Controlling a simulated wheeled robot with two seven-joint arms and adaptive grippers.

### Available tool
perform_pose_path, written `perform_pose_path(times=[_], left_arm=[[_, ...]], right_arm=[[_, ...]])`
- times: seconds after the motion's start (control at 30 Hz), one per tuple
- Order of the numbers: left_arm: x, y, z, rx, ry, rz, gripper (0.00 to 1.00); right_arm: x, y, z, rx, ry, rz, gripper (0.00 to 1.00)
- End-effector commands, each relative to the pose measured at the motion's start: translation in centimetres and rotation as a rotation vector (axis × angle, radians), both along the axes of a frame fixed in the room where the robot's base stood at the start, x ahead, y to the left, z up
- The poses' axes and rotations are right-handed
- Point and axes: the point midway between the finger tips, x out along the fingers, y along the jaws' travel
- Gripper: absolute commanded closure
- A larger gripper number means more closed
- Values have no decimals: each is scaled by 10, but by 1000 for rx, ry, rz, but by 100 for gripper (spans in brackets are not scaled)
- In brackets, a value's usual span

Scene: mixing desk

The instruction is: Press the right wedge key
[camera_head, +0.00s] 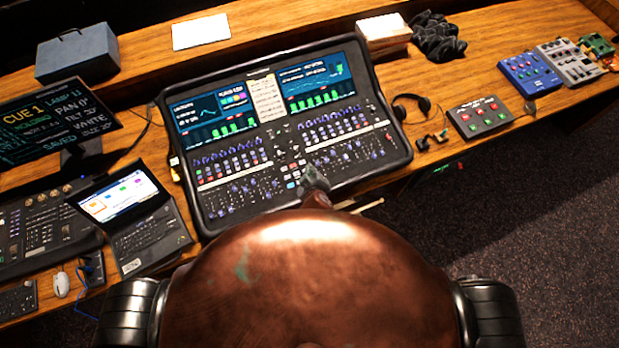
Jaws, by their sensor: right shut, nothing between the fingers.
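The mixing desk (222,208) is a dark console with two lit screens and rows of knobs and small keys. Small keys, some lit, sit in its middle section (291,172). I cannot pick out the right wedge key among them at this size. My right gripper (311,174) is at the lower middle of the desk, just right of the small lit keys. It looks shut and empty, and it hides the panel under it. I cannot tell whether it touches a key. My left gripper is not in view.
A laptop (150,237) and a monitor (50,122) stand left of the desk. Headphones (412,100), a small button box (481,117) and a blue box (529,73) lie to the right. White paper (201,32) and a grey case (78,53) are behind.

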Motion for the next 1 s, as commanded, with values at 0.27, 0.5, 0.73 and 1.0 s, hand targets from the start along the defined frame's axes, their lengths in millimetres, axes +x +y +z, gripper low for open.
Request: perform_pose_path(times=[0.27, 0.5, 0.73, 1.0], left_arm=[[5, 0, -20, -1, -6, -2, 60], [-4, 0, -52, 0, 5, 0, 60], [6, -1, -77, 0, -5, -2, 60], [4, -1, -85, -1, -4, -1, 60]], right_arm=[[2, -1, -19, 0, 0, -2, 100], [4, 0, -48, 0, 2, -4, 100], [7, 0, -74, 0, 2, -5, 100], [9, 1, -87, 0, -1, -5, 100]])
